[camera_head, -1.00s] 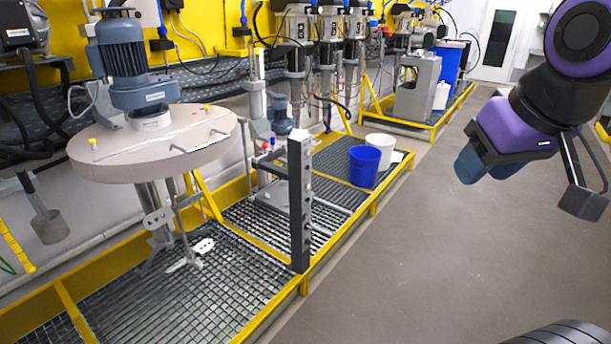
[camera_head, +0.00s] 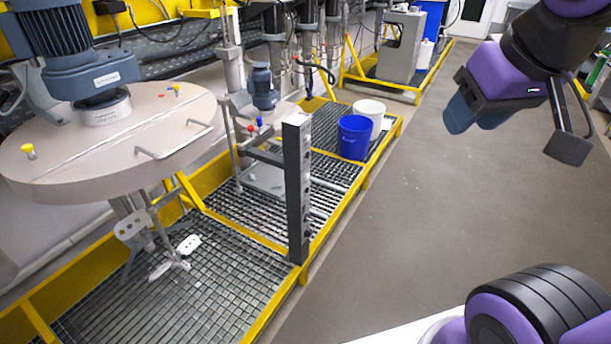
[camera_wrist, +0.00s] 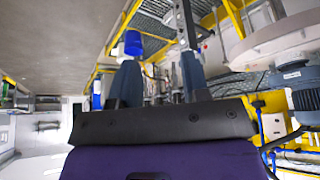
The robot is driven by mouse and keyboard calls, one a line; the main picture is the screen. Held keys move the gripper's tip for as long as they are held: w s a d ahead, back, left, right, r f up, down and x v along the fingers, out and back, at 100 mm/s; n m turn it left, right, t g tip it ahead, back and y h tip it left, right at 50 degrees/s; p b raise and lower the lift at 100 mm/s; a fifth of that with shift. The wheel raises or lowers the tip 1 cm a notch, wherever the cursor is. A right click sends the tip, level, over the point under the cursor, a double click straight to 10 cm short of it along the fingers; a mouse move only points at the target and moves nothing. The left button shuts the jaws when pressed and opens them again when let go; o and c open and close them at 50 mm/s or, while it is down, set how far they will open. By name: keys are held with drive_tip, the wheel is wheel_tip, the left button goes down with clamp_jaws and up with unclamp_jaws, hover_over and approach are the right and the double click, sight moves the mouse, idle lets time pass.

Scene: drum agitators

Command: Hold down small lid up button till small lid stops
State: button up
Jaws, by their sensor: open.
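A grey control post (camera_head: 298,190) with small dark buttons on its side stands at the yellow platform's edge in the head view. The separate buttons are too small to read. The small lid (camera_head: 285,112), with a small blue motor (camera_head: 262,88), is behind the post and partly hidden by it. My gripper (camera_head: 472,118) is at the upper right, over the open floor and well apart from the post. In the wrist view my gripper (camera_wrist: 158,72) has its two blue fingers spread, with nothing between them. A dark upright bar (camera_wrist: 187,25), probably the post, shows beyond them.
A large round lid (camera_head: 110,150) with a big blue motor (camera_head: 75,50) fills the left. A blue bucket (camera_head: 354,137) and a white bucket (camera_head: 371,110) stand on the grating behind the post. The yellow platform frame (camera_head: 262,320) borders the clear grey floor (camera_head: 440,220).

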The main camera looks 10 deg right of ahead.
clamp_jaws()
idle(1.9)
